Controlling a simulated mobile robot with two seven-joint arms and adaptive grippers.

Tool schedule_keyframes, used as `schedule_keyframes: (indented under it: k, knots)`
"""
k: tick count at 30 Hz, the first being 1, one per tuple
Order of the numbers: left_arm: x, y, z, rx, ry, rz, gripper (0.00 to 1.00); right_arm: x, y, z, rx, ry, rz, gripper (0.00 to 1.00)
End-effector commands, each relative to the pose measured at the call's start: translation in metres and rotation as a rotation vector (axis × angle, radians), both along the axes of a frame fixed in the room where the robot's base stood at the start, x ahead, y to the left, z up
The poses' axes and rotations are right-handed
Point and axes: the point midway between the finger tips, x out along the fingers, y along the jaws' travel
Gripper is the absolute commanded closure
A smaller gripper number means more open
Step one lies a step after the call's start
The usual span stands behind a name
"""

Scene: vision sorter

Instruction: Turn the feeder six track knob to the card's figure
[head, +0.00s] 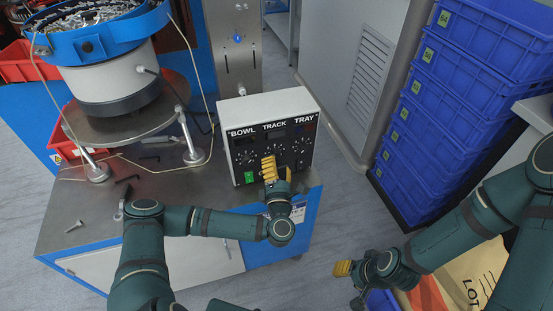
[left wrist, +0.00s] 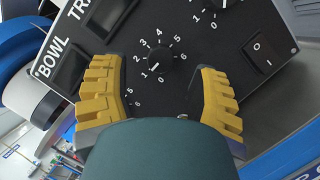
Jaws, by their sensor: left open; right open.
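The control box (head: 228,150) stands on the bench with BOWL, TRACK and TRAY labels. My open left gripper (head: 277,172) is in front of its panel and hides part of the knobs. In the left wrist view, the numbered knob (left wrist: 159,60), apparently the track one, lies between the yellow fingers of my left gripper (left wrist: 161,75), with gaps visible on both sides. Its white mark points lower left, near the 1. A small white card (head: 298,213) is on the bench's blue front, too small to read. My open right gripper (head: 345,270) is low at right, away from the box.
A rocker switch (left wrist: 265,51) and another dial (left wrist: 214,14) are near the knob. A green switch (head: 249,178) is low on the panel. The bowl feeder (head: 108,75) stands left; loose tools lie on the bench. Blue crates (head: 440,110) are stacked right.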

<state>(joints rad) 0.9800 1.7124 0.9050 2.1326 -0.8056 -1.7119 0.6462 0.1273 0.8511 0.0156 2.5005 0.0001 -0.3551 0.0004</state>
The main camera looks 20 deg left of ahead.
Motion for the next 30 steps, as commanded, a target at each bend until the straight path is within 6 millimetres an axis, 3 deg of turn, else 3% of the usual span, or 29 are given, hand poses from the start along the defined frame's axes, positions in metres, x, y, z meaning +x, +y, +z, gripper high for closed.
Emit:
schedule_keyframes:
  k: [6,17,22,23,30]
  knots:
    - [0.02,0.007,0.004,0.0,0.0,0.0,0.4,0.001,0.0,-0.003,0.0,-0.001,0.0,0.53]
    - [0.024,0.008,0.005,0.0,0.001,-0.002,0.4,0.001,0.0,-0.003,0.0,-0.002,-0.001,0.53]
    - [0.024,0.008,0.005,0.0,0.0,-0.001,0.94,0.001,0.0,-0.003,0.0,-0.002,-0.001,0.53]
    - [0.024,0.008,0.005,0.0,0.0,-0.001,1.0,0.001,0.0,-0.003,0.0,-0.002,-0.001,0.53]
    - [0.024,0.008,0.005,0.001,0.002,-0.001,1.0,0.001,0.0,-0.002,0.0,-0.001,0.0,0.53]
